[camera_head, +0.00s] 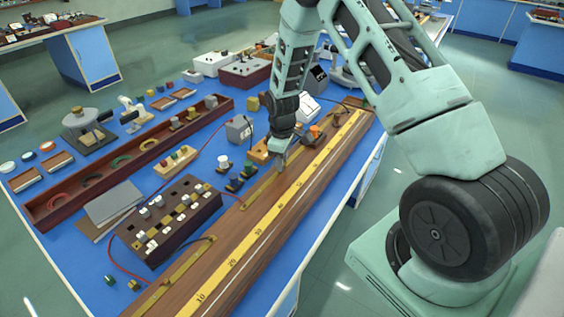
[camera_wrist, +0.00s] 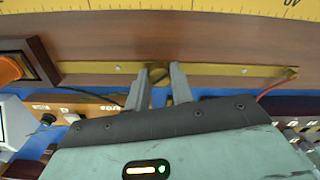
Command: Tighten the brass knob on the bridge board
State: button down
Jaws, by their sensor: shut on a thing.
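The bridge board (camera_head: 225,240) is a long brown wooden board with a yellow scale (camera_head: 262,231) along it and brass strips near its left side. My gripper (camera_head: 281,161) points down at a brass strip (camera_head: 261,193) near the board's middle. In the wrist view, my gripper (camera_wrist: 159,88) is shut on the small brass knob (camera_wrist: 160,73) at the middle of a brass strip (camera_wrist: 225,70). The fingers sit on either side of the knob and hide part of it. In the head view the knob is hidden by the gripper.
A dark plug box (camera_head: 168,238) stands left of the board, with a red wire running to a strip. An orange-capped part (camera_head: 315,132) is close beyond the gripper; it also shows in the wrist view (camera_wrist: 10,68). Small terminals and meters crowd the blue bench top.

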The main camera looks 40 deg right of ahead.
jog(key=m+b, duration=0.1)
jog(key=m, duration=0.2)
jog(key=shift+m, duration=0.4)
jog(key=m, duration=0.3)
jog(key=shift+m, duration=0.3)
jog(key=m, duration=0.3)
jog(key=shift+m+b, duration=0.3)
jog(key=shift+b, duration=0.05)
jog(key=m, duration=0.3)
jog(key=shift+w+m, duration=0.1)
jog(key=shift+m, duration=0.2)
jog(key=m+p, duration=0.1)
jog(key=m, duration=0.4)
jog(key=shift+r, duration=0.1)
jog(key=m+p, duration=0.1)
jog(key=m, duration=0.5)
jog(key=shift+m, duration=0.3)
jog(key=c, duration=1.2)
grip_release()
